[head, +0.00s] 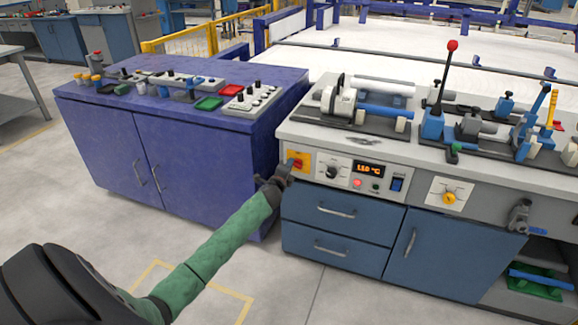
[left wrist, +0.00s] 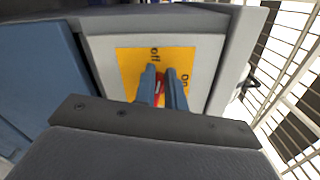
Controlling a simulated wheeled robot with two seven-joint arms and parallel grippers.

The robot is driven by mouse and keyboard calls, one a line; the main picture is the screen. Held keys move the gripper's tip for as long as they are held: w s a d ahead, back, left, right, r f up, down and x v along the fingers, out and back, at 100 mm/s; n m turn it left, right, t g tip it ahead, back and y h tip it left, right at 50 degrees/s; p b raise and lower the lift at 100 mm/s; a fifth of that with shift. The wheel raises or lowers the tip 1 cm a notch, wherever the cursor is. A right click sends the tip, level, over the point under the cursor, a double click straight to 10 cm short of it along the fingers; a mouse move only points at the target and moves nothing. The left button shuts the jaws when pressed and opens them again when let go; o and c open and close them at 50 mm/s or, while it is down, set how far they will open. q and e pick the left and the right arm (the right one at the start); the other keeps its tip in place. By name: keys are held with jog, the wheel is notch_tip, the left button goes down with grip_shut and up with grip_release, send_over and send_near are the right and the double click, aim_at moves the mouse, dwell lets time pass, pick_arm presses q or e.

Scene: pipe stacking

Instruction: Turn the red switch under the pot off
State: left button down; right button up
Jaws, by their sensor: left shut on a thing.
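The red switch (head: 298,163) sits on a yellow plate (head: 305,155) at the left end of the grey bench's front panel. In the left wrist view the red switch (left wrist: 160,87) shows as a narrow strip between my fingers. The yellow plate (left wrist: 130,68) there reads "off" at the top and "On" at the right. My left gripper (head: 291,166) is at the plate, shut on the switch; it also shows in the left wrist view (left wrist: 162,86). The fingers hide most of the switch, so its exact angle is unclear. I see no clear pot above it.
Right of the switch are a black dial (head: 332,172), a lit display (head: 369,169) and a blue rocker (head: 397,184). A purple cabinet (head: 215,150) stands close on the left. The floor in front is clear.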

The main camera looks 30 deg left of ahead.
pick_arm(q)
jog(key=shift+d+f+n, duration=0.5)
jog(key=shift+f+n, duration=0.2)
jog(key=shift+n, duration=0.5)
jog(key=c, duration=1.7)
grip_release()
jog(key=shift+o, duration=1.2)
jog(key=shift+d+r, duration=0.1)
jog(key=shift+d, duration=0.05)
jog(key=shift+w+a+r, duration=0.1)
jog(key=shift+a+r, duration=0.3)
jog(key=shift+a, duration=0.1)
jog(key=shift+f, duration=0.15)
